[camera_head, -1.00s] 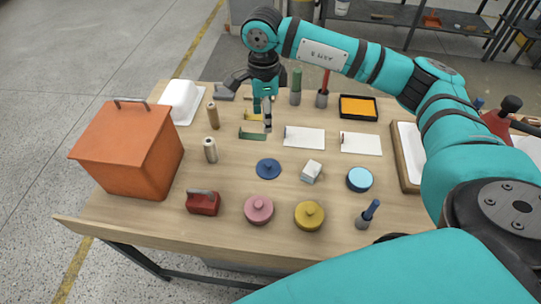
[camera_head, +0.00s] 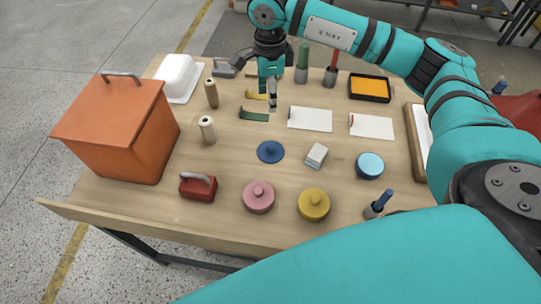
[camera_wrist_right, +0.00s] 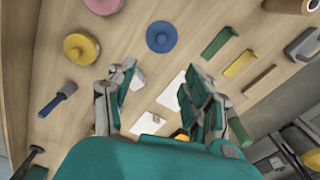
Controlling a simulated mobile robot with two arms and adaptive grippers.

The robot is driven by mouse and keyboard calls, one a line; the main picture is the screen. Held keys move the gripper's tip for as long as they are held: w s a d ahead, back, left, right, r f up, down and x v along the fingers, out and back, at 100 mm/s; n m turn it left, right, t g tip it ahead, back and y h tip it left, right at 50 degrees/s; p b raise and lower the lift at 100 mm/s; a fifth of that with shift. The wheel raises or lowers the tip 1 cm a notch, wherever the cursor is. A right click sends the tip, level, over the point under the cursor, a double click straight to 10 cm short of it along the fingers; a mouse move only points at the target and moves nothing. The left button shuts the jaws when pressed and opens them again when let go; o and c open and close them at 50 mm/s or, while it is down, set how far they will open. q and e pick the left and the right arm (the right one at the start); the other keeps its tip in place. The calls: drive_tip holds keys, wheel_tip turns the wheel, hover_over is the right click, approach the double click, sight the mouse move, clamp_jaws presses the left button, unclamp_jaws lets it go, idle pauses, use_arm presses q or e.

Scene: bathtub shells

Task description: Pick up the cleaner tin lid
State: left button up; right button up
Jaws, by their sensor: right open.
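Several round knobbed lids lie on the table: a blue lid (camera_head: 270,152), a pink lid (camera_head: 258,197) and a yellow lid (camera_head: 313,204). A light blue round piece (camera_head: 369,165) lies to their right. I cannot tell which one is the cleaner tin lid. My right gripper (camera_head: 272,100) is open and empty above the back half of the table, beyond the blue lid. In the right wrist view my right gripper (camera_wrist_right: 158,92) has its fingers apart, with the blue lid (camera_wrist_right: 161,37) and yellow lid (camera_wrist_right: 80,48) ahead. My left gripper is out of view.
An orange box (camera_head: 115,130) stands at the left, with a red handled block (camera_head: 198,186) near it. A small pale block (camera_head: 316,155) lies between the lids. White sheets (camera_head: 310,119) and an orange-filled tray (camera_head: 370,87) lie behind.

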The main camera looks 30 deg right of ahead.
use_arm(q)
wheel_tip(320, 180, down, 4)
drive_tip(key=b, duration=0.3)
use_arm(e)
hover_over(271, 146)
wheel_tip(271, 146, down, 4)
drive_tip(key=f+p, duration=0.1)
drive_tip(key=f, duration=0.3)
drive_tip(key=f+p, duration=0.1)
drive_tip(key=f, duration=0.3)
drive_tip(key=f+p, duration=0.1)
drive_tip(key=f, duration=0.3)
drive_tip(key=shift+s+a+f, duration=0.25)
drive_tip(key=shift+a+f, duration=0.05)
wheel_tip(271, 146, down, 5)
drive_tip(key=shift+w+d+r+p, duration=0.1)
drive_tip(key=shift+w+d+p, duration=0.05)
drive_tip(key=shift+p, duration=0.9)
drive_tip(key=shift+f, duration=0.25)
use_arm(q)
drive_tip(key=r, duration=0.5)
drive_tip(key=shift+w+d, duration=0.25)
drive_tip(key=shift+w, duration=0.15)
use_arm(e)
clamp_jaws()
